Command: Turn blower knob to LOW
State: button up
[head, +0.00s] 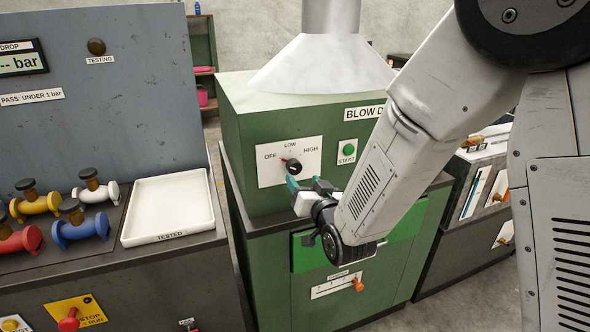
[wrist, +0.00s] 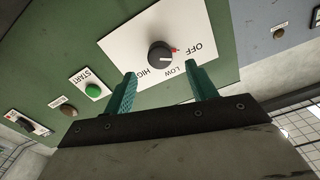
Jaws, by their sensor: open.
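The black blower knob (head: 294,167) sits on a white plate (head: 270,165) marked OFF, LOW and HIGH, on the front of the green blower cabinet. The gripper (wrist: 160,72) holds nothing. I cannot tell whether a finger touches the knob.
A green START button (head: 348,149) is right of the plate. A damper lever (head: 358,285) is lower on the cabinet. At left, a bench holds several coloured valves and an empty white TESTED tray (head: 170,208). A grey hood (head: 325,60) stands above the cabinet.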

aim_at(295, 170)
jog(key=x, duration=0.7)
jog(key=shift+w+f, duration=0.1)
jog(key=shift+w, duration=0.1)
jog(key=c, duration=1)
